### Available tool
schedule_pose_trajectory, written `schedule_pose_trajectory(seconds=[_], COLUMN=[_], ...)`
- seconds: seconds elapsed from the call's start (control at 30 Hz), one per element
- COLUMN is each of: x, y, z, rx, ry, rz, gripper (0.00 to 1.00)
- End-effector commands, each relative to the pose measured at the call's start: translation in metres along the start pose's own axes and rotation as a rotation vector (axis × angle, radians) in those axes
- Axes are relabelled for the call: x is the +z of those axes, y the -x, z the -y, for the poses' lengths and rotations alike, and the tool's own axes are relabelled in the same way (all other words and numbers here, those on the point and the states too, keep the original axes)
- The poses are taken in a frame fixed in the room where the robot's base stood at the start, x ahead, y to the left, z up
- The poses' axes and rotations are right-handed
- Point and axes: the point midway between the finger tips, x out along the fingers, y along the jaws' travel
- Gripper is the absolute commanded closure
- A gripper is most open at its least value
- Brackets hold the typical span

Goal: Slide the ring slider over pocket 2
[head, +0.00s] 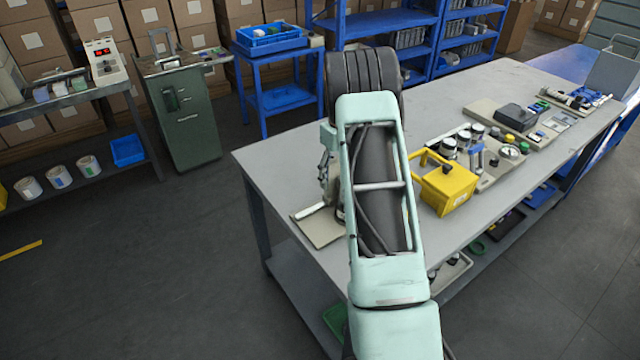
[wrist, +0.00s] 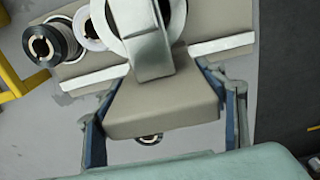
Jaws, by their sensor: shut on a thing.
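In the wrist view my gripper (wrist: 165,118) has its blue-padded fingers on both sides of a beige block (wrist: 160,112) and is shut on it. A grey metal bracket (wrist: 148,55) rises above the block, in front of a large pale ring (wrist: 108,22). Together they look like the ring slider. White strips (wrist: 222,44) lie to both sides on a beige base plate (wrist: 225,18). Pocket 2 cannot be made out. In the head view my arm hides most of the gripper; a beige plate (head: 318,228) shows at the table's left end.
On the grey table (head: 270,160), a yellow box (head: 447,187) and several devices (head: 485,145) stand right of my arm.

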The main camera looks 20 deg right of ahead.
Motion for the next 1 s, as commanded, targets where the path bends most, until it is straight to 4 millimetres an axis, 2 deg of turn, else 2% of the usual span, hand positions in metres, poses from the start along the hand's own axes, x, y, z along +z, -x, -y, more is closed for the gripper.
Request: schedule_pose_trajectory(seconds=[0.03,0.1,0.3,0.5,0.83,0.87,1.0], x=[0.000,0.000,0.000,-0.001,-0.001,-0.001,-0.001], y=[0.001,0.001,0.001,0.001,0.001,0.001,0.001], z=[-0.013,-0.025,-0.050,-0.059,-0.060,-0.060,-0.060], rx=[0.002,0.003,0.003,0.002,0.002,0.002,0.002], ry=[-0.004,-0.003,-0.001,0.000,0.000,0.000,0.000], rz=[-0.002,-0.002,-0.002,-0.002,-0.002,-0.002,-0.001], gripper=[0.79,0.79,0.79,0.79,0.79,0.33,0.18])
